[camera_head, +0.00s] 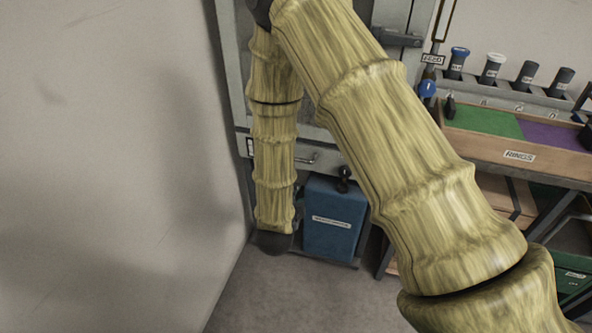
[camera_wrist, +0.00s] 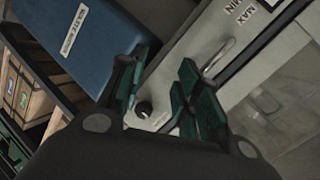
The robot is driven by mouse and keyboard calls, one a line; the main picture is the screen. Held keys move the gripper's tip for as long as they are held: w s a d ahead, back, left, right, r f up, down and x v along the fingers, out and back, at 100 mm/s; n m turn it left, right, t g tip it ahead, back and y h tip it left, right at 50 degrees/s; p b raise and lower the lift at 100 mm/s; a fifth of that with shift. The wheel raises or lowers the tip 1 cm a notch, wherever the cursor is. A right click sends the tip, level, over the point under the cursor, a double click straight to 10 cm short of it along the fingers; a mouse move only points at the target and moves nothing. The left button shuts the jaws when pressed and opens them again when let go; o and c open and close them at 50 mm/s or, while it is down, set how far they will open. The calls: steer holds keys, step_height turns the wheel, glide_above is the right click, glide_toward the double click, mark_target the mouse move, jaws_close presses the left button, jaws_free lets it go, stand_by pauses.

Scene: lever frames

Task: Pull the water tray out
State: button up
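The pale grey front of what looks like the water tray (camera_wrist: 185,65) crosses the wrist view on a slant. It carries a metal bar handle (camera_wrist: 219,58) and a MAX/MIN label beside a dark-edged window. In the head view the handle (camera_head: 306,159) shows low on the grey unit, partly behind my arm. My gripper (camera_wrist: 162,88) is open, with green-padded fingers apart and nothing between them. A round black knob (camera_wrist: 144,108) shows between the fingers.
A blue labelled box (camera_head: 333,221) stands below the unit; it also shows at upper left in the wrist view (camera_wrist: 85,45). A bench with a RINGS tray (camera_head: 510,155) and several capped bottles is at right. A bare wall is close on the left. Floor in front is clear.

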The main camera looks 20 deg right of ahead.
steer(key=w+a+r+m+t+h+b, duration=0.1)
steer(key=w+r+m+h+b, duration=0.15)
steer(key=r+m, duration=0.25)
steer(key=x, duration=0.7)
steer(key=p+x, duration=0.1)
steer(key=x, duration=0.3)
steer(key=shift+w+a+r, duration=0.3)
steer(key=shift+w+r, duration=0.05)
steer(key=shift+c, duration=0.4)
jaws_close()
